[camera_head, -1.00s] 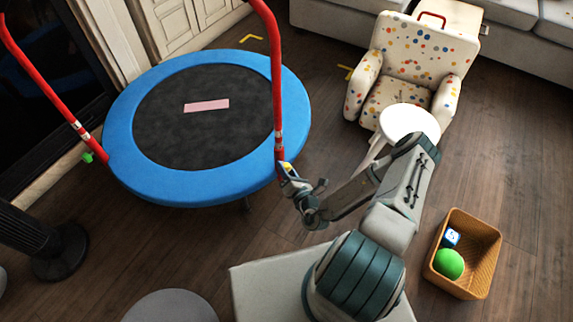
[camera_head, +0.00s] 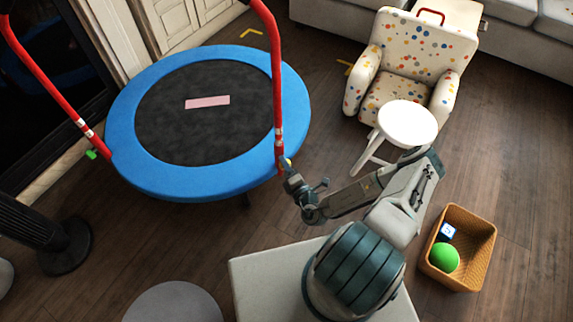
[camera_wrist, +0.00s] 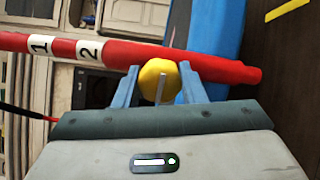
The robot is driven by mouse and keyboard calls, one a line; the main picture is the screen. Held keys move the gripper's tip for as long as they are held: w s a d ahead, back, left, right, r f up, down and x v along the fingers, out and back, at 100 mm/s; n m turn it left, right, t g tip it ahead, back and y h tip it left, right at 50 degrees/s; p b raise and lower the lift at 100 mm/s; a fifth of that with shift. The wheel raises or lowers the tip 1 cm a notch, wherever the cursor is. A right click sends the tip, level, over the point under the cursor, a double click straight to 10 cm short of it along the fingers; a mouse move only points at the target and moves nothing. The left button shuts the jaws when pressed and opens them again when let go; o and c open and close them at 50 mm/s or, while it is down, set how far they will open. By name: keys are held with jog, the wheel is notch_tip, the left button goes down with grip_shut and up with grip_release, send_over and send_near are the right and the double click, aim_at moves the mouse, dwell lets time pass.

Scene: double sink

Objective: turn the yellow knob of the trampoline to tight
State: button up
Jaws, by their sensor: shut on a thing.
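The trampoline (camera_head: 245,176) has a blue rim, a dark mat and red handle posts. Its yellow knob (camera_wrist: 158,80) sits on the near red post (camera_wrist: 130,55), and only a sliver of it shows in the head view (camera_head: 288,163). My gripper (camera_wrist: 160,84) is shut on the knob, with one blue-grey finger on each side of it. In the head view my gripper (camera_head: 286,170) is at the foot of the right-hand post. A light pointer or ridge shows across the knob's face. The post carries bands marked 1 and 2.
A green knob (camera_head: 92,154) is on the left post. A white stool (camera_head: 408,122) and a dotted armchair (camera_head: 424,55) stand right of the trampoline. A basket (camera_head: 484,250) holding a green ball (camera_head: 445,257) is at lower right. A black stand (camera_head: 65,248) is at left.

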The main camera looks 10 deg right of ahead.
jog(key=o, duration=1)
jog(key=p+v, duration=0.3)
jog(key=v, duration=1.1)
